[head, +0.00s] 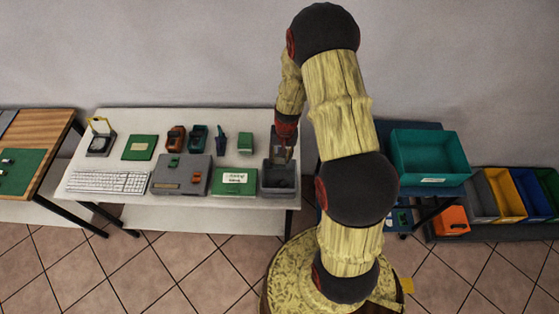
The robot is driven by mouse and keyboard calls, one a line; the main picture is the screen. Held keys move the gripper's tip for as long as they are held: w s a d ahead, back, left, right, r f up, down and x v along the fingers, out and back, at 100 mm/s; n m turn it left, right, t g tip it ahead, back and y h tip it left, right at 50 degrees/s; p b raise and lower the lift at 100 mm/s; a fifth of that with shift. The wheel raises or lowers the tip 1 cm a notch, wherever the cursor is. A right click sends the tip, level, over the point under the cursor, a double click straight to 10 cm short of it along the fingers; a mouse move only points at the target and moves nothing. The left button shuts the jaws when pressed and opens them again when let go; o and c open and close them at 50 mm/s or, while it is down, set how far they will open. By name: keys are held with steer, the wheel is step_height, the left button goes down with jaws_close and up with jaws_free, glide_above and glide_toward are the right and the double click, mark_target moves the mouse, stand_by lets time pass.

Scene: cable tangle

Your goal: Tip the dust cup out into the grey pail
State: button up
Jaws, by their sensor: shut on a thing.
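The grey pail (279,192), a dark grey open box, stands at the right end of the white table. My arm reaches over from the right, and my gripper (283,153) points down above the back part of the pail. It is shut on a small greyish thing that looks like the dust cup; its outline blends with the fingers and the pail behind. I cannot tell how far the cup is tilted or whether anything is left in it. The inside of the pail is dark and its contents cannot be made out.
Left of the pail are a green labelled box (235,182), a grey case (182,175), a white keyboard (108,182) and several small items. A teal bin (428,158) and coloured bins (508,194) are at the right. The wall is close behind the table.

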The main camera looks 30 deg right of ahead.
steer(key=shift+s+d+f+t+y+b, duration=0.2)
steer(key=shift+t+y+b, duration=0.35)
steer(key=shift+b, duration=2.4)
steer(key=shift+s+d+f+t+y+b, duration=0.2)
steer(key=shift+y+b, duration=0.55)
steer(key=shift+b, duration=2.15)
steer(key=t+y+b, duration=0.1)
steer(key=b, duration=0.2)
steer(key=t+y+b, duration=0.1)
steer(key=b, duration=0.2)
steer(key=shift+s+d+f, duration=0.1)
steer(key=shift+d, duration=0.3)
steer(key=shift+s+d+f+t+y+b, duration=0.2)
steer(key=shift+f+t+y+b, duration=0.35)
steer(key=shift+t+y+b, duration=1.15)
steer(key=shift+s+d+f+t+y+b, duration=0.15)
steer(key=shift+f+t+y+b, duration=0.45)
steer(key=shift+y+b, duration=2.15)
steer(key=shift+s+d+f+t+y+b, duration=0.1)
steer(key=shift+d+f+t+y+b, duration=0.65)
steer(key=shift+b, duration=2.65)
steer(key=shift+a+r+t+y, duration=0.3)
steer(key=shift+a+t, duration=0.1)
steer(key=shift+a, duration=0.1)
